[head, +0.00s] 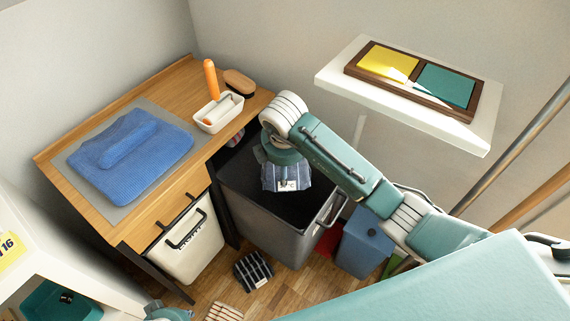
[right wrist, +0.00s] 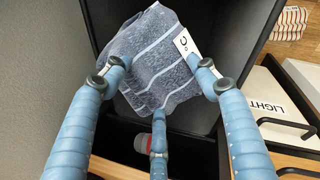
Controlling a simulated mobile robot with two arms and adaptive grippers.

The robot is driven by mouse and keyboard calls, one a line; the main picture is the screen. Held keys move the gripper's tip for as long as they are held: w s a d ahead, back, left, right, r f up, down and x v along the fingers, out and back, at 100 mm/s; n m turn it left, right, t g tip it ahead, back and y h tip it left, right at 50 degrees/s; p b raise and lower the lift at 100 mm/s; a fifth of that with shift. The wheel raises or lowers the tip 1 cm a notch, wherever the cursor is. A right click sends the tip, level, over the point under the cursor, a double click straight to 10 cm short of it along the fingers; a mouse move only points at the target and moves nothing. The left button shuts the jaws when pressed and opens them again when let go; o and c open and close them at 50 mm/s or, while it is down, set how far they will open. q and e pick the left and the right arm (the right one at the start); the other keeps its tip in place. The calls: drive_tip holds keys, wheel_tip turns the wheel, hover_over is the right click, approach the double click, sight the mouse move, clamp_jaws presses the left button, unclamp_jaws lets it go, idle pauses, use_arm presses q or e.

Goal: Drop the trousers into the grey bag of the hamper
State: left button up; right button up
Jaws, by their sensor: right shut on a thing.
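My right gripper (head: 283,168) is shut on a folded blue-grey cloth (head: 287,179) with pale stripes and a white tag, which may be the trousers. In the right wrist view, the three fingers (right wrist: 160,80) close around the cloth (right wrist: 150,55). The cloth hangs over the open mouth of the dark grey bag (head: 258,228), whose inside looks black; its exact height there is hard to judge. The white bag (head: 188,245) of the hamper stands to the left, and its LIGHT label (right wrist: 268,107) shows in the wrist view.
A wooden desk (head: 150,230) holds a folded blue knit (head: 130,150) and a white tray (head: 218,112). A striped dark cloth (head: 253,270) lies on the floor before the grey bag. A blue bin (head: 362,243) stands to the right, below a white shelf (head: 430,115).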

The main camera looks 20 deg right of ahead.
use_arm(q)
drive_tip(key=shift+w+r+b, duration=0.2)
drive_tip(key=shift+r+b, duration=0.15)
drive_tip(key=shift+r, duration=1.4)
use_arm(e)
drive_tip(key=shift+f, duration=0.45)
drive_tip(key=o, duration=2.1)
drive_tip(key=shift+c, duration=0.2)
drive_tip(key=shift+f, duration=0.1)
drive_tip(key=v, duration=1.2)
